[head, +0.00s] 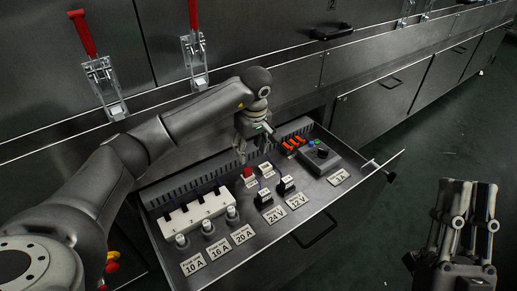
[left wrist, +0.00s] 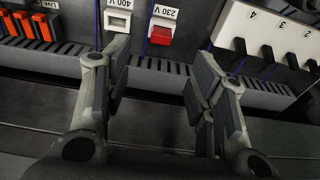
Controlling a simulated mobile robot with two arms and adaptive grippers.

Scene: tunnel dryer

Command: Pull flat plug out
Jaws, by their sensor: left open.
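My left gripper (head: 243,152) is over the back part of an open drawer (head: 258,232). In the left wrist view its fingers (left wrist: 162,62) are spread with nothing between them. A red switch-like part (left wrist: 160,35) labelled 230 V and a white part (left wrist: 117,20) labelled 400 V lie just beyond the fingertips. Black plug-like parts stand at the 24 V (head: 264,199) and 12 V (head: 287,186) labels. I cannot tell which part is the flat plug. My right gripper (head: 469,187) is at the lower right, away from the drawer; its finger gap is unclear.
The drawer also holds a white numbered strip (head: 195,214), several round fuses, orange parts (head: 294,143) and a dark box with buttons (head: 315,158). Red-handled clamps (head: 193,50) stand on the machine behind. Dark floor (head: 400,225) is free right of the drawer.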

